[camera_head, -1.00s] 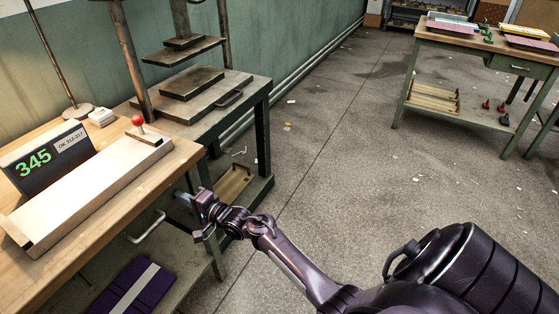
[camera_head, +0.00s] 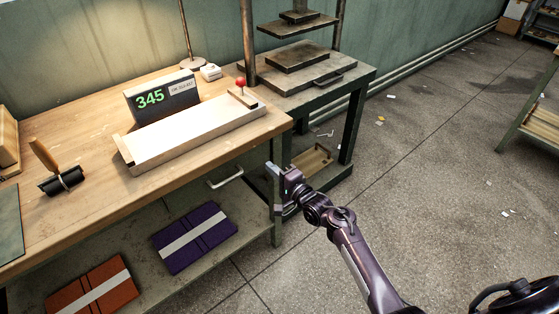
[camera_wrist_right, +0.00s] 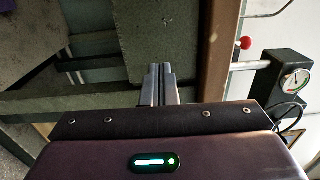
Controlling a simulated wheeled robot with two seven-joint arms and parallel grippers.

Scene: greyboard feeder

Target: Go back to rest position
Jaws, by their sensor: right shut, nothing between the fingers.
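My right gripper (camera_head: 273,170) is shut and empty. It hangs in the air beside the right end of the wooden workbench (camera_head: 90,115), near the bench's front corner. In the right wrist view its two fingers (camera_wrist_right: 159,72) lie together with nothing between them. My right arm reaches up to it from the lower right of the head view. My left gripper does not show in either view.
On the bench are a long feeder board (camera_head: 195,133) with a red knob (camera_head: 240,82), a display reading 345 (camera_head: 162,98) and a roller (camera_head: 58,178). A press table (camera_head: 310,90) stands behind. Purple (camera_head: 195,238) and orange (camera_head: 95,288) folders lie on the lower shelf.

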